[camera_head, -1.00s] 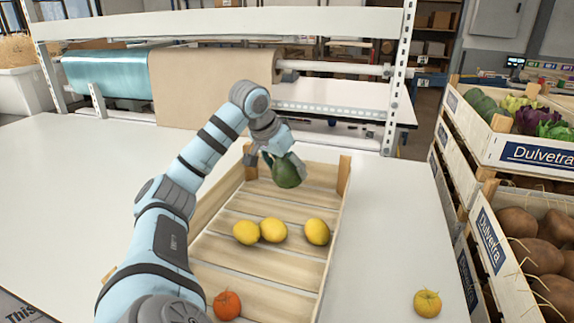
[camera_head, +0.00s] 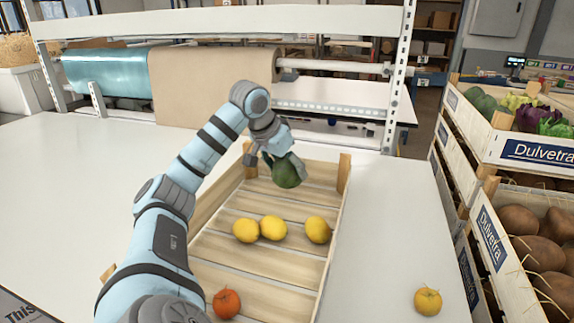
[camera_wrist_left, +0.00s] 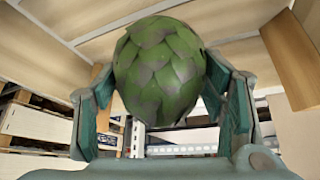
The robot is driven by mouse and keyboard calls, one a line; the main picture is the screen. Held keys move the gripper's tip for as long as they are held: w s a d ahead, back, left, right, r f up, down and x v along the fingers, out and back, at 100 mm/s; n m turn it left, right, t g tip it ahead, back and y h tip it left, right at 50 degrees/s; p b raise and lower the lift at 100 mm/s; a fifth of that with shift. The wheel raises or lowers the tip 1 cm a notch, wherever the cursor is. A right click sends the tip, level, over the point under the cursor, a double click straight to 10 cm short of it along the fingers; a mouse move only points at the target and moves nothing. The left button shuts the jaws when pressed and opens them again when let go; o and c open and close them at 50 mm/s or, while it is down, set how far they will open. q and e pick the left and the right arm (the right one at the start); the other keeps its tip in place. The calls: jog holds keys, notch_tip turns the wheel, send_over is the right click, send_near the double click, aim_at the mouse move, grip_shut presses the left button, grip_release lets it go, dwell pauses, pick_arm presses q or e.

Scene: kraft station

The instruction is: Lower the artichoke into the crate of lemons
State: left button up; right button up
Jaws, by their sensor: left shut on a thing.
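A dark green artichoke (camera_head: 287,173) is in my left gripper (camera_head: 284,164), over the far end of the wooden crate (camera_head: 334,225). In the left wrist view the artichoke (camera_wrist_left: 160,68) sits between both fingers, which touch its sides. I cannot tell whether its underside touches the crate's slats. Three lemons lie in the middle of the crate: a left lemon (camera_head: 246,230), one beside it (camera_head: 273,228) and one apart to the right (camera_head: 318,229). My right gripper is not in view.
An orange-red fruit (camera_head: 226,303) lies at the crate's near end. A yellow fruit (camera_head: 428,301) lies on the white table (camera_head: 392,220) to the right. Stacked Dulvetra crates (camera_head: 541,153) with vegetables and potatoes stand at the right edge. A paper roll rack (camera_head: 210,85) stands behind.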

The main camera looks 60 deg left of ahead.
aim_at(277, 176)
pick_arm(q)
jog(key=o, duration=1.4)
jog(key=v, duration=0.7)
jog(key=shift+s+r, duration=0.2)
jog(key=shift+r, duration=0.1)
